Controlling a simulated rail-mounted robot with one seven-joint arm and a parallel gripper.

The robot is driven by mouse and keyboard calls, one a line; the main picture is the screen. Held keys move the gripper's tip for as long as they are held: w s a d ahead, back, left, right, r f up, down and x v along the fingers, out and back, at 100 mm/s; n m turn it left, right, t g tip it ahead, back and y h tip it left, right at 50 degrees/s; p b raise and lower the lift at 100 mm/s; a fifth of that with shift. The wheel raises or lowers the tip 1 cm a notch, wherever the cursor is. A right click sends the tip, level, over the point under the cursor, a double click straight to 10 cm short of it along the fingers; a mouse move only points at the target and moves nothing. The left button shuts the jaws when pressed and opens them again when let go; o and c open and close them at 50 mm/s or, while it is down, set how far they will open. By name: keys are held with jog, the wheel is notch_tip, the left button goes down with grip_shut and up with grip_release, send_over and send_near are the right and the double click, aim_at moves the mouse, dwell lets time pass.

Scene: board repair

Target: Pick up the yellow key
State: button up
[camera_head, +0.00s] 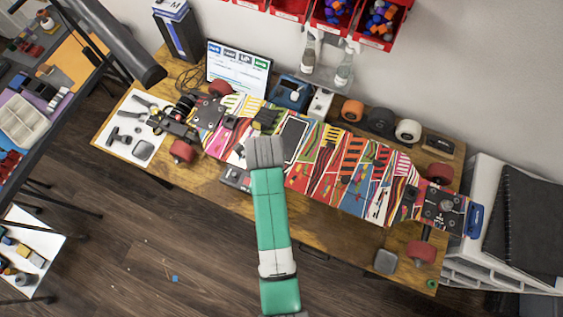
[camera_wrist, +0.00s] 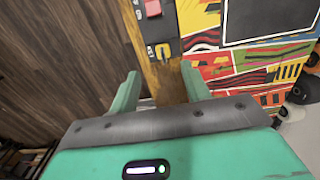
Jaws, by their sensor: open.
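In the wrist view, a small yellow piece (camera_wrist: 163,51), apparently the yellow key, sits at the near end of a dark device with a red part (camera_wrist: 152,8). My gripper (camera_wrist: 160,76) is open and empty, its two green fingers either side of the view's middle. The yellow piece shows between and beyond the fingertips, apart from both. In the head view the dark device (camera_head: 236,178) lies at the table's front edge, left of my green arm. The key and my fingertips cannot be made out there.
A colourful skateboard (camera_head: 352,170) lies along the wooden table (camera_head: 318,233), right of the device in the wrist view (camera_wrist: 225,78). A black flat panel (camera_wrist: 268,20) rests on it. Several wheels, a screen (camera_head: 238,66) and bottles stand behind. Open floor (camera_head: 190,235) lies in front.

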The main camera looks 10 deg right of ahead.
notch_tip(320, 180, down, 2)
jog(key=shift+s+a+f, duration=0.1)
jog(key=f, duration=0.5)
jog(key=shift+w+f, duration=0.15)
jog(key=shift+w, duration=0.2)
grip_shut()
